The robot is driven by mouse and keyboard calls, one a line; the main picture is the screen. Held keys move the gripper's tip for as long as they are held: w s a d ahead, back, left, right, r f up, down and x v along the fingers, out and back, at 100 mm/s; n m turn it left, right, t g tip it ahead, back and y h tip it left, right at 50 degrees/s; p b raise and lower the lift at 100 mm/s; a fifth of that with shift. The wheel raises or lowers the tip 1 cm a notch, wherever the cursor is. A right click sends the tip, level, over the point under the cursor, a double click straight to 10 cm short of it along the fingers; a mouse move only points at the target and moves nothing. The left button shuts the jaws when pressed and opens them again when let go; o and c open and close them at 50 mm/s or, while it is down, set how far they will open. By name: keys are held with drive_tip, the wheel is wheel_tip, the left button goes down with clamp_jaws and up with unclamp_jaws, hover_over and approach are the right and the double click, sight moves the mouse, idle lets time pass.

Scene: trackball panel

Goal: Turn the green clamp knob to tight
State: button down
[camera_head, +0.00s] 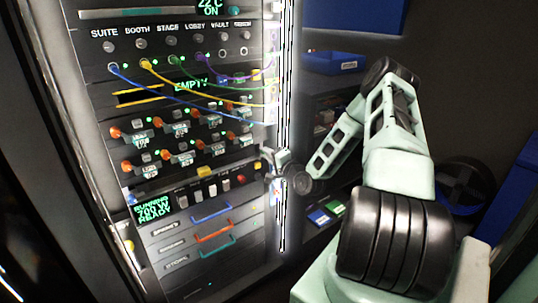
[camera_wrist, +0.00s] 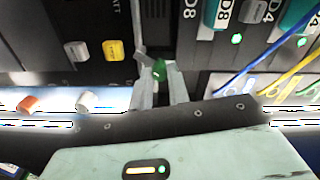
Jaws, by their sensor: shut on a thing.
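The green clamp knob (camera_wrist: 159,70) shows in the middle of the wrist view, between the two pale fingers of my gripper (camera_wrist: 160,77). The fingers are shut on it, one on each side. The fingers cover part of the knob, so its turn angle and any tight mark cannot be read. In the head view my gripper (camera_head: 278,160) is at the right edge of the rack panel, level with the lower button row. The knob cannot be made out there.
The rack panel (camera_head: 185,228) fills the left of the head view. Blue, yellow, green and purple cables (camera_head: 180,91) cross its upper part. Orange-handled switches (camera_head: 165,154) sit below them. In the wrist view a yellow button (camera_wrist: 113,50) and a white one (camera_wrist: 76,50) are left of the knob.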

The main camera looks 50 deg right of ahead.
drive_tip(key=m, duration=1.1)
drive_tip(key=shift+f+p, duration=0.15)
drive_tip(key=shift+p, duration=0.15)
drive_tip(key=shift+m, duration=0.5)
drive_tip(key=c, duration=1.3)
unclamp_jaws()
drive_tip(key=shift+c, duration=0.2)
drive_tip(key=b+v, duration=0.1)
drive_tip(key=v, duration=1.6)
drive_tip(key=shift+s+a, duration=0.15)
drive_tip(key=shift+s, duration=0.05)
